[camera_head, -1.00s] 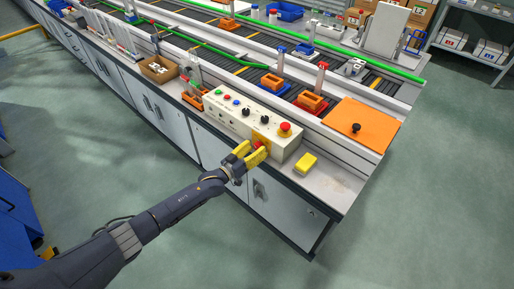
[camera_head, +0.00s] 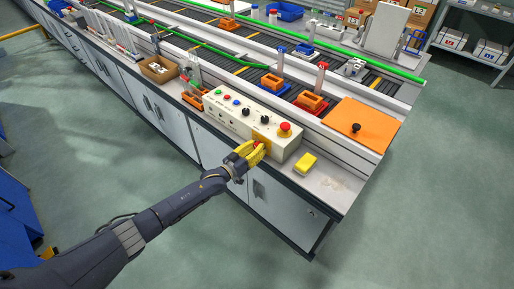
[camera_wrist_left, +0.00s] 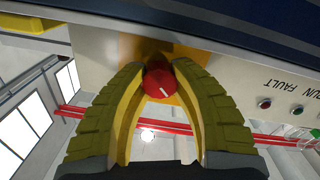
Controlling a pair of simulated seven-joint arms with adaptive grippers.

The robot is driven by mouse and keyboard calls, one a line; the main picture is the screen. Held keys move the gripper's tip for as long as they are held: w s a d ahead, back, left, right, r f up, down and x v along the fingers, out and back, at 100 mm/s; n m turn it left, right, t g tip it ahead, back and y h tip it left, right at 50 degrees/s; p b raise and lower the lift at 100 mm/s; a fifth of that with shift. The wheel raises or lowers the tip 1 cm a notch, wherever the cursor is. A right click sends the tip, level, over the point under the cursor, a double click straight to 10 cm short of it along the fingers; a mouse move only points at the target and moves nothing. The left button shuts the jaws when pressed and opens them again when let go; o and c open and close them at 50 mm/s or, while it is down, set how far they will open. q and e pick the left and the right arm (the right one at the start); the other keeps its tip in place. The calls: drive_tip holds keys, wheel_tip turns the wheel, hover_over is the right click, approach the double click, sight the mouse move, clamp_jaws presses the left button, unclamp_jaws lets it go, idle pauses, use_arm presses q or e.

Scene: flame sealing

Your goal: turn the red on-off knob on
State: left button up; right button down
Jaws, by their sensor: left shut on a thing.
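The red on-off knob (camera_wrist_left: 159,84) is on a yellow plate (camera_wrist_left: 133,48) on the front of the white control box (camera_head: 222,108). In the left wrist view it sits between the two yellow fingertips of my left gripper (camera_wrist_left: 158,70), with a white mark line on its face running at a slant. My left gripper (camera_head: 257,149) is at the box front in the head view and is shut on the knob, whose body is mostly hidden there by the fingers. My right gripper is not in view.
A red mushroom button (camera_head: 284,128) and black knobs are on the box top. A yellow block (camera_head: 307,164) lies on the bench right of the box. An orange plate (camera_head: 352,125) with a black knob is behind it. The floor in front is clear.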

use_arm(q)
clamp_jaws()
drive_tip(key=m, duration=0.3)
drive_tip(key=shift+m, duration=1.8)
drive_tip(key=o, duration=1.2)
unclamp_jaws()
drive_tip(key=shift+a, duration=0.1)
drive_tip(key=v, duration=1.1)
drive_tip(key=shift+s+a+r, duration=0.1)
drive_tip(key=shift+s+a, duration=0.1)
drive_tip(key=shift+s, duration=0.15)
